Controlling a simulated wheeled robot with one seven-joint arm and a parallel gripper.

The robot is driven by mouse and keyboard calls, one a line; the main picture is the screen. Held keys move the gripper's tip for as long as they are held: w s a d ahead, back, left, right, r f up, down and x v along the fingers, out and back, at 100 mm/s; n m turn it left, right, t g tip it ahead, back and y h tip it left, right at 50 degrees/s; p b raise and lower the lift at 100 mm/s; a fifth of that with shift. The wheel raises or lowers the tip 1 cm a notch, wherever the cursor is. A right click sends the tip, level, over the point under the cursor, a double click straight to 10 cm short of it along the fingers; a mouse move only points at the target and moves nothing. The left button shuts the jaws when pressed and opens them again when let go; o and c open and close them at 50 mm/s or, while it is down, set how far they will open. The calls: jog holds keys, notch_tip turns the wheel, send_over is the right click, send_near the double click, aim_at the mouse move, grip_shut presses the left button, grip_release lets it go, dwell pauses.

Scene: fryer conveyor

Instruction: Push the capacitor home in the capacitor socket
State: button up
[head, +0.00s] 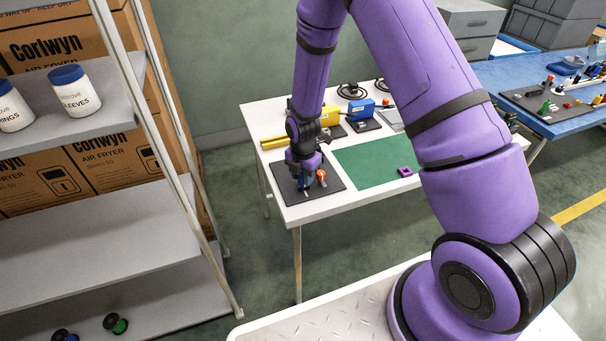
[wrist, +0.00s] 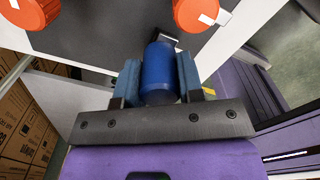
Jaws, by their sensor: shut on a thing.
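The capacitor is a blue cylinder (wrist: 158,72) in the wrist view, between the two blue-grey fingers of my gripper (wrist: 159,78). My gripper is shut on it. In the head view my gripper (head: 304,181) is low over the dark mat (head: 287,194) at the table's front left, and only a bit of blue shows at its tip. A small dark and pale piece (wrist: 166,39) shows at the capacitor's far end. I cannot tell whether it is the capacitor socket or how deep the capacitor sits.
An orange-red part (head: 321,175) stands just right of my gripper; two such round parts (wrist: 196,12) show in the wrist view. A green mat (head: 365,164) with a purple piece (head: 405,171) lies to the right. A yellow block (head: 330,116) and a blue block (head: 362,107) stand behind.

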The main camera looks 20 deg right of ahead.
jog(key=shift+f, duration=0.15)
jog(key=o, duration=1.1)
jog(key=shift+r, duration=3.05)
jog(key=shift+r, duration=0.1)
